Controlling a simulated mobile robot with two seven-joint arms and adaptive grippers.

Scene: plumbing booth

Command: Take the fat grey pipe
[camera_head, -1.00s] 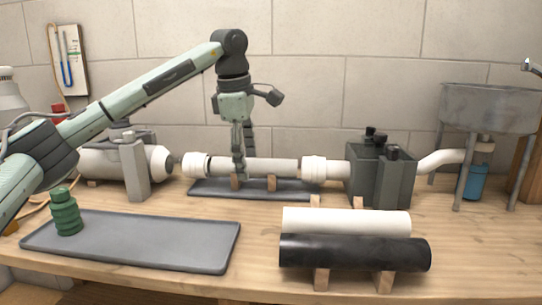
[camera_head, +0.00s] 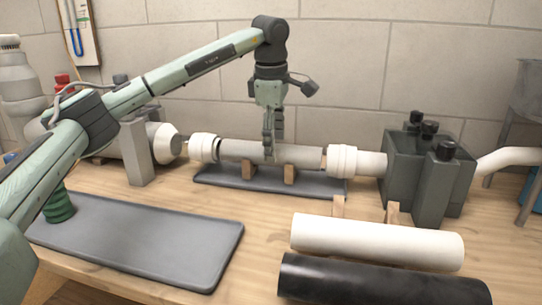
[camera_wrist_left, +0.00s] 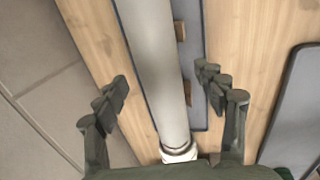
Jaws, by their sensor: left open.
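The fat grey pipe (camera_head: 242,150) lies level along the back of the bench between two white couplings, the left one (camera_head: 203,147) and the right one (camera_head: 342,160). It rests over wooden blocks on a dark grey mat (camera_head: 215,178). My left gripper (camera_head: 273,153) points down over the pipe, near its middle. In the left wrist view the pipe (camera_wrist_left: 158,60) runs between the open fingers of my left gripper (camera_wrist_left: 165,80), with a gap on each side. Whether the fingertips reach below the pipe's top is hard to tell. My right gripper is not in view.
A dark grey box with black knobs (camera_head: 428,170) stands right of the pipe line. A white pipe (camera_head: 375,242) and a black pipe (camera_head: 380,282) lie in front. A grey tray (camera_head: 150,240) and a green stacked piece (camera_head: 58,208) are at front left.

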